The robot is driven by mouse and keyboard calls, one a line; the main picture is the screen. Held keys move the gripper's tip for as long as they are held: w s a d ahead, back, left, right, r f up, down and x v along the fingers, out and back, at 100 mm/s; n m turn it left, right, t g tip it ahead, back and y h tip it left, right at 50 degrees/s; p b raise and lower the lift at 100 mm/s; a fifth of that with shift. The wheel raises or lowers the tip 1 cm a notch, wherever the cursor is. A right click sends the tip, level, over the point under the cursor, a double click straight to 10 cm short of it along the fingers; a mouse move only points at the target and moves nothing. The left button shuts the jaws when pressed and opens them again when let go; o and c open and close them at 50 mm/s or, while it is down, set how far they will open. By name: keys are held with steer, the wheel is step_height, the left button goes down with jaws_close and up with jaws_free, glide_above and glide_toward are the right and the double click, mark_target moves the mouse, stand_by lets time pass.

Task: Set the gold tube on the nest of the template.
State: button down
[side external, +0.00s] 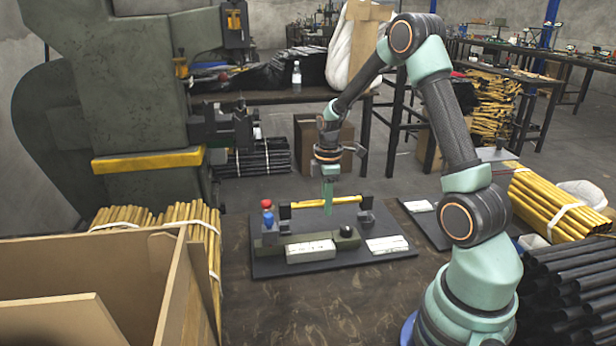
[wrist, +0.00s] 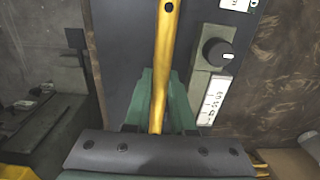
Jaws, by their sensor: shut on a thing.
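The gold tube (side external: 343,200) lies level in my gripper (side external: 328,209), which is shut on it near its middle. In the wrist view the tube (wrist: 164,45) runs up the picture between the green fingers (wrist: 160,85), with a dark hole near its far end. The template (side external: 325,265) is a dark plate on the bench. Its nest shows as dark end blocks (side external: 284,211), with another at the right (side external: 366,218). The tube spans between these blocks, at about their top height. I cannot tell whether it touches them or hangs just above.
On the template are a grey-green bar with a black knob (side external: 347,231), white labels, and red and blue buttons (side external: 267,213). A green press (side external: 125,90) stands at the left. A wooden box (side external: 100,260) is front left. Black tubes (side external: 575,285) lie right.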

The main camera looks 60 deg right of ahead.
mark_target(326, 228)
steer(key=shift+f, duration=2.4)
steer(key=shift+f, duration=0.1)
steer(key=c, duration=0.8)
jaws_free()
steer(key=shift+o, duration=0.2)
